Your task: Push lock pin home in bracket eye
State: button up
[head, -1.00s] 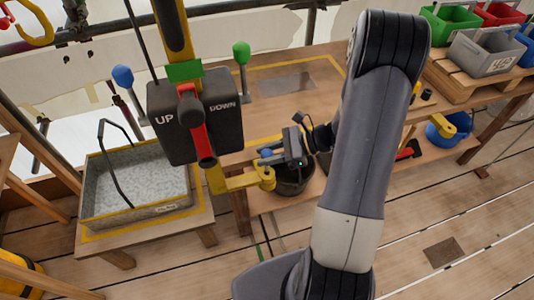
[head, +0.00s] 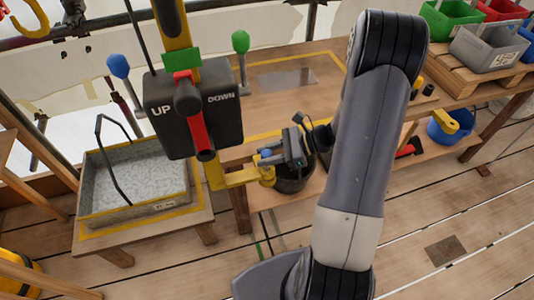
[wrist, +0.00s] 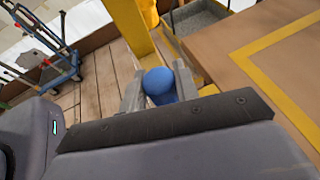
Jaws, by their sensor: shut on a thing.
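The lock pin shows as a blue round head (head: 266,154), just above the eye of the yellow bracket (head: 237,178) in the head view. My gripper (head: 277,156) is shut on the pin, reaching in from the right. In the wrist view the blue pin head (wrist: 159,84) sits between the two grey fingers of my gripper (wrist: 160,90). The yellow bracket shows only in part behind it there. The pin's shank and the hole of the eye are mostly hidden, so I cannot tell how deep the pin sits.
A control box (head: 192,106) marked UP and DOWN, with a red lever, hangs left of my gripper. A tray of grey material (head: 138,208) is at left. A wooden bench (head: 300,108) lies behind.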

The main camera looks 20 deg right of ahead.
aim_at(267, 171)
jog(key=shift+f+b, duration=1.5)
jog(key=shift+f, duration=0.45)
jog(key=o, duration=1.1)
jog(key=shift+r, duration=0.1)
jog(key=shift+c, duration=0.2)
jog(key=shift+d, duration=0.1)
jog(key=v, duration=1)
jog(key=shift+d, duration=0.3)
jog(key=shift+s+a, duration=0.1)
jog(key=shift+a, duration=0.05)
jog(key=x, duration=1)
jog(key=shift+a, duration=0.15)
jog(key=shift+a+r+p, duration=0.15)
jog(key=shift+r+p, duration=0.2)
jog(key=shift+p, duration=0.05)
